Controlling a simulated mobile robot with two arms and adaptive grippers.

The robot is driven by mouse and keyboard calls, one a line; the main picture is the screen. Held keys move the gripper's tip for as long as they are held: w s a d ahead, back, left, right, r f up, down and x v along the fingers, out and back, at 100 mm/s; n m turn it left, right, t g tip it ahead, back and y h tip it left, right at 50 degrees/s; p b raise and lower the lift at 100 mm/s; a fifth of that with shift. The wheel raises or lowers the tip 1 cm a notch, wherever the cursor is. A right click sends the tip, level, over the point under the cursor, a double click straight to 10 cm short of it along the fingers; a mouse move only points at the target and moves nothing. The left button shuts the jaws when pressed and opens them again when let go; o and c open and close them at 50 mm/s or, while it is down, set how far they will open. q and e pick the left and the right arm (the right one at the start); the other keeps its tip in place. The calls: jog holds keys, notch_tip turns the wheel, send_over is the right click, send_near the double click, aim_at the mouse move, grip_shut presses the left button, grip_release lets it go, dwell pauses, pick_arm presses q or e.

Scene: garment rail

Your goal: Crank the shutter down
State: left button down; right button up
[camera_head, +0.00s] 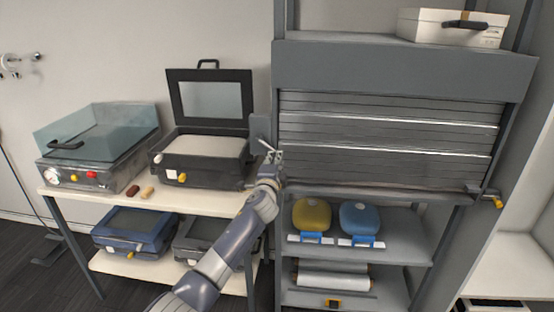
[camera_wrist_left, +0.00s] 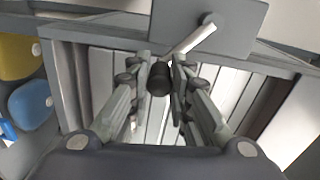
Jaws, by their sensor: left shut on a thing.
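The grey slatted shutter (camera_head: 390,135) hangs below its housing (camera_head: 400,70) on the cabinet at the right. It covers the upper bay, and its bottom edge sits just above the shelf with the yellow and blue items. The crank's grey mounting plate (camera_head: 260,128) is at the cabinet's left side; it also shows in the left wrist view (camera_wrist_left: 225,20). A pale crank arm (camera_wrist_left: 192,40) runs from it to a black knob (camera_wrist_left: 158,78). My left gripper (camera_head: 273,158) is shut on this knob, which sits between its fingers (camera_wrist_left: 160,82). My right gripper is not in view.
A yellow item (camera_head: 311,214) and a blue item (camera_head: 360,218) stand on the shelf below. A yellow-tipped part (camera_head: 495,202) sticks out at the cabinet's right. An open black case (camera_head: 208,165) and a clear-lidded device (camera_head: 95,145) stand on the left table, close to my arm.

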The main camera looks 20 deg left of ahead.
pick_arm(q)
jog(key=shift+a+f+m, duration=0.2)
jog(key=shift+f+m, duration=0.25)
jog(key=shift+m, duration=0.05)
jog(key=shift+s, duration=0.1)
jog(key=c, duration=1.4)
grip_release()
jog(key=shift+r, duration=0.1)
jog(key=shift+v, duration=5.95)
